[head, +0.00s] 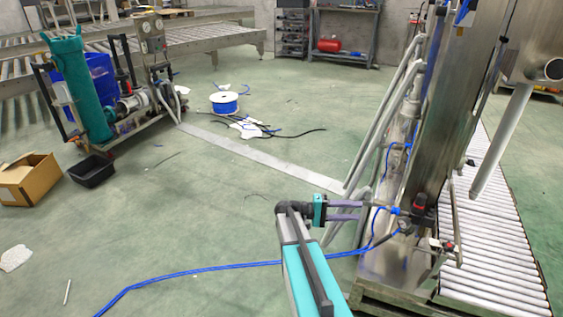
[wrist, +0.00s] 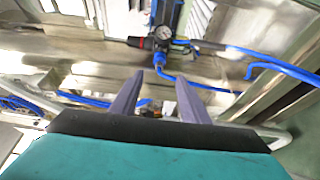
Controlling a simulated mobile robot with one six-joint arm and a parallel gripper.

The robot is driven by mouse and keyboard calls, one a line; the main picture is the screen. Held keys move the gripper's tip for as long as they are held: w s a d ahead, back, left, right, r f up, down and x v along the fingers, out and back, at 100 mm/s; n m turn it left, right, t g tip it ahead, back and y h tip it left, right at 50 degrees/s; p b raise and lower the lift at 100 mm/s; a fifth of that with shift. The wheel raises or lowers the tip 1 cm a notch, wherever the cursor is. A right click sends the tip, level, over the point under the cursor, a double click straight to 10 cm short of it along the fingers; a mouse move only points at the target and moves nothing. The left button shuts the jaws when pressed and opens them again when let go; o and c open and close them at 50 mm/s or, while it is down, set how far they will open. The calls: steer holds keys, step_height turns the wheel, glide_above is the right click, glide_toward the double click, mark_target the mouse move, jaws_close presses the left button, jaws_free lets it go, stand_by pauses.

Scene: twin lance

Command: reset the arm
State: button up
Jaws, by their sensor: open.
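My gripper (head: 360,210) is at the end of my teal and black arm in the head view, reaching right toward a tall steel machine (head: 425,130). Its two purple-grey fingers stand apart, and nothing shows between them. In the wrist view the fingers of my gripper (wrist: 160,78) point at a pressure gauge (wrist: 163,33) and blue air hoses (wrist: 285,66) on the machine. The fingertips look close to the hose fittings. I cannot tell whether they touch anything.
A roller conveyor (head: 490,230) runs beside the machine at right. A blue hose (head: 190,272) crosses the floor behind my arm. A cable spool (head: 225,104), a black bin (head: 92,170) and a cardboard box (head: 28,180) lie farther left. The middle floor is mostly clear.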

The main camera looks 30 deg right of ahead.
steer(key=shift+r, duration=0.1)
steer(key=a+n+t+p, duration=0.2)
steer(key=a+n+p, duration=0.1)
steer(key=a+p, duration=0.6)
steer(key=s+a+f+n+y+p, duration=0.1)
steer(key=s+a+f+y+p, duration=0.25)
steer(key=s+a, duration=0.45)
steer(key=s+a+f+n+t+y+p, duration=0.1)
steer(key=s+a+f+y+p, duration=0.3)
steer(key=a, duration=0.6)
steer(key=s+a+f+n+y+p, duration=0.2)
steer(key=s+a+f+p, duration=0.25)
steer(key=s+a, duration=0.4)
steer(key=a+f+t+y, duration=0.1)
steer(key=a+y, duration=0.4)
steer(key=a, duration=0.6)
steer(key=shift+s+f+m+y, duration=0.35)
steer(key=shift+s+f, duration=0.1)
steer(key=shift+f, duration=0.4)
